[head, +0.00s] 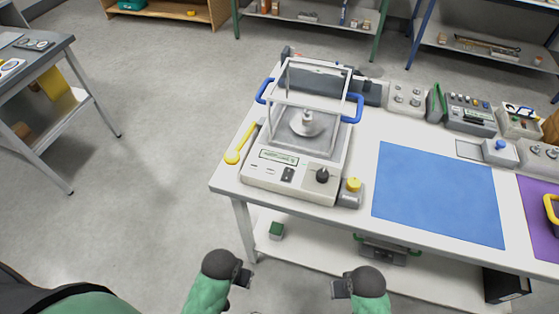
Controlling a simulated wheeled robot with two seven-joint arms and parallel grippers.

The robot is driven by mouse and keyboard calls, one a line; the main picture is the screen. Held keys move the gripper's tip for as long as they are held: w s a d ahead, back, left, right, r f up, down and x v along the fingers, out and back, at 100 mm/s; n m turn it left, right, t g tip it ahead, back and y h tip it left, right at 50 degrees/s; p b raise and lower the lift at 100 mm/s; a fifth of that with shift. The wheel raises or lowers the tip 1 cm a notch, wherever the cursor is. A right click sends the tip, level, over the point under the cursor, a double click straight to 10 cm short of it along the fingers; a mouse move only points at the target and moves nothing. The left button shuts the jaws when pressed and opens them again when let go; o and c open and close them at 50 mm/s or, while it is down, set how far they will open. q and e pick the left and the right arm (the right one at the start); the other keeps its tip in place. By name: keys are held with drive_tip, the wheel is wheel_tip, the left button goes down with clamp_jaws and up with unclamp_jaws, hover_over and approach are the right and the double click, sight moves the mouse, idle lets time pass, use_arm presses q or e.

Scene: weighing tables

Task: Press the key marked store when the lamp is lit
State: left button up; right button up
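A white balance (263,182) stands at the left end of the white table. A clear draft shield (318,98) with blue side handles encloses its pan, and a grey metal weight (307,122) stands inside. Its front panel has a small display (278,157), a dark key or switch (288,174) and a black knob (322,175). The markings are too small to read, so I cannot tell which key is store. I cannot make out a lamp or whether one is lit. My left gripper (243,278) and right gripper (340,289) are low before the table, apart from the balance; their finger gaps are unclear.
A yellow-handled lever (240,145) is at the balance's left, and a grey box with a yellow knob (353,186) at its right. A bare blue mat (435,195) lies further right. Several instruments, including a button panel (470,115), line the back edge. A lower shelf (320,262) sits underneath.

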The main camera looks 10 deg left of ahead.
use_arm(q)
clamp_jaws()
idle(1.6)
